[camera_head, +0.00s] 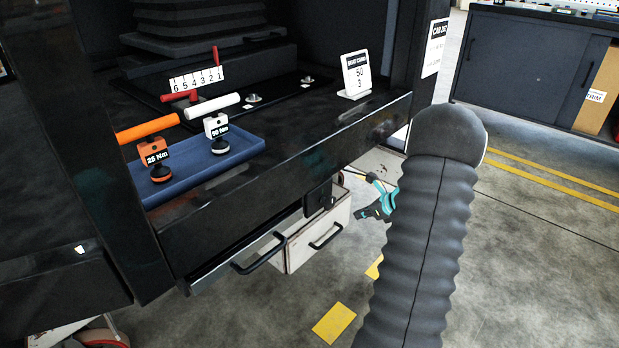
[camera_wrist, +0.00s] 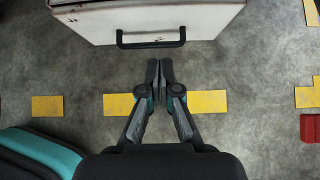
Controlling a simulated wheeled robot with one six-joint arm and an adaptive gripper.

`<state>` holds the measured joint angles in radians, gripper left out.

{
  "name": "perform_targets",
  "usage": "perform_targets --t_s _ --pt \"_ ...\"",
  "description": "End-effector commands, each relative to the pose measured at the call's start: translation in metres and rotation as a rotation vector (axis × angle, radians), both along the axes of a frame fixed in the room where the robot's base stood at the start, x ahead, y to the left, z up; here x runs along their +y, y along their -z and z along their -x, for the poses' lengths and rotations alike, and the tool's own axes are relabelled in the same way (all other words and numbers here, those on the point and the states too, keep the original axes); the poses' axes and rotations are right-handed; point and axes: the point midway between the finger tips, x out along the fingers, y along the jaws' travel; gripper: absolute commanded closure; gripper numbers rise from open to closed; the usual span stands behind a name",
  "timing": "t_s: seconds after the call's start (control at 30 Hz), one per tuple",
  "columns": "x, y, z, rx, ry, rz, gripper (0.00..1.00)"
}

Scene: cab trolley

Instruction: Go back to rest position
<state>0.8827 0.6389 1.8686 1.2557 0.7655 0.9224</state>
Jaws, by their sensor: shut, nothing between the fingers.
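My gripper (camera_wrist: 159,75) shows in the wrist view with its two fingertips together and nothing between them. It hangs over the floor, just below the handle (camera_wrist: 151,40) of a white drawer in that view. In the head view my gripper (camera_head: 374,198) is partly hidden behind my dark ribbed arm, right of the white drawers (camera_head: 335,225) under the cab. The gap between the fingertips and the drawer handle is hard to judge.
A blue tray (camera_head: 238,150) on the cab ledge holds an orange torque wrench (camera_head: 154,152) and a white one (camera_head: 216,124). A seat sign (camera_head: 356,74) stands on the ledge. A dark cabinet (camera_head: 515,65) stands back right. Floor at right is clear.

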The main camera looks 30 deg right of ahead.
Motion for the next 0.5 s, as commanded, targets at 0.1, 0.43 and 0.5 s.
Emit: perform_targets --t_s 0.1,0.43,0.5 --pt "0.000 0.000 0.000 0.000 0.000 0.000 1.00" --pt "0.013 0.010 0.013 -0.005 -0.206 0.126 1.00" --pt "0.027 0.022 0.029 0.014 -0.326 0.166 1.00"
